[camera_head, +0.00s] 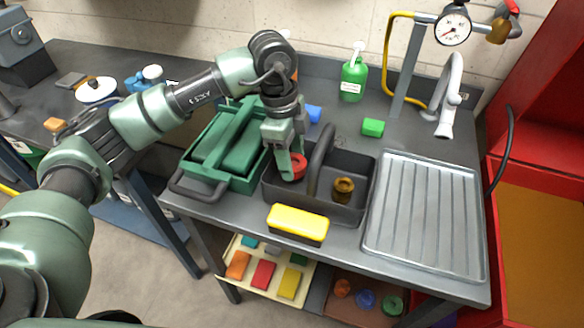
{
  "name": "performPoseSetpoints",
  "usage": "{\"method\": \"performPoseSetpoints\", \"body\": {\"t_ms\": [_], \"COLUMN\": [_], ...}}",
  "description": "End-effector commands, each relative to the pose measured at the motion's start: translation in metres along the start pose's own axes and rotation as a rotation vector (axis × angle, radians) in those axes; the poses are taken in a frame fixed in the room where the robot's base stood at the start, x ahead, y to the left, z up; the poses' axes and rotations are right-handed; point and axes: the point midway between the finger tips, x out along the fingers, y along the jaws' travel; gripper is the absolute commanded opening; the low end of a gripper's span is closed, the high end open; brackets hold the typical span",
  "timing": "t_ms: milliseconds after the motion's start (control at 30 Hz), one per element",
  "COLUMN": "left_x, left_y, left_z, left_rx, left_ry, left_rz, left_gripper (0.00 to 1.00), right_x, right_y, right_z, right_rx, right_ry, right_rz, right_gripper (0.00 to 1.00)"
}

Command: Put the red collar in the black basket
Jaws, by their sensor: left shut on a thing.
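The red collar (299,165) is a small red ring in the fingers of my left gripper (291,167). My left gripper points down and is shut on the collar, over the left compartment of the black basket (325,209). The basket has a raised middle handle and stands on the grey bench. A brown-gold ring-shaped part (343,189) sits in its right compartment. The fingers hide part of the collar, and I cannot tell whether it touches the basket floor. My right gripper is not in view.
A green toolbox (210,178) stands close left of the basket. A yellow-topped sponge or block (298,223) lies in front. A ribbed metal drainer (425,215) is at right. A green bottle (353,78), a green block (373,127) and a tap (447,100) are behind.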

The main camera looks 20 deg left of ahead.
Motion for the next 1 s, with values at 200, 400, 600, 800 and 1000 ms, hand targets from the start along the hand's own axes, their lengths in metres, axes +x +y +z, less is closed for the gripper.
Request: {"method": "performPoseSetpoints", "body": {"t_ms": [200, 400, 600, 800, 1000], "left_x": [0.028, 0.040, 0.042, 0.043, 0.043], "left_y": [0.001, 0.000, 0.000, 0.000, 0.000], "left_z": [0.005, 0.006, 0.006, 0.007, 0.007], "left_rx": [-0.001, 0.000, 0.001, 0.000, 0.001], "left_ry": [-0.001, 0.000, 0.000, -0.001, -0.001], "left_rz": [0.004, -0.001, 0.000, 0.001, 0.001], "left_gripper": [0.00, 0.00, 0.00, 0.74, 0.74], "right_x": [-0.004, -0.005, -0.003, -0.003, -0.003], "right_y": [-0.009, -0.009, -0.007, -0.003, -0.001], "right_z": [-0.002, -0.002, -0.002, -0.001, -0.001], "right_rx": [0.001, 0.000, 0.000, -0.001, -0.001], "right_ry": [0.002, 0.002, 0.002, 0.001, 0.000], "right_rz": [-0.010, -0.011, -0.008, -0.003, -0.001], "right_gripper": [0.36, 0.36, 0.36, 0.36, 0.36]}}
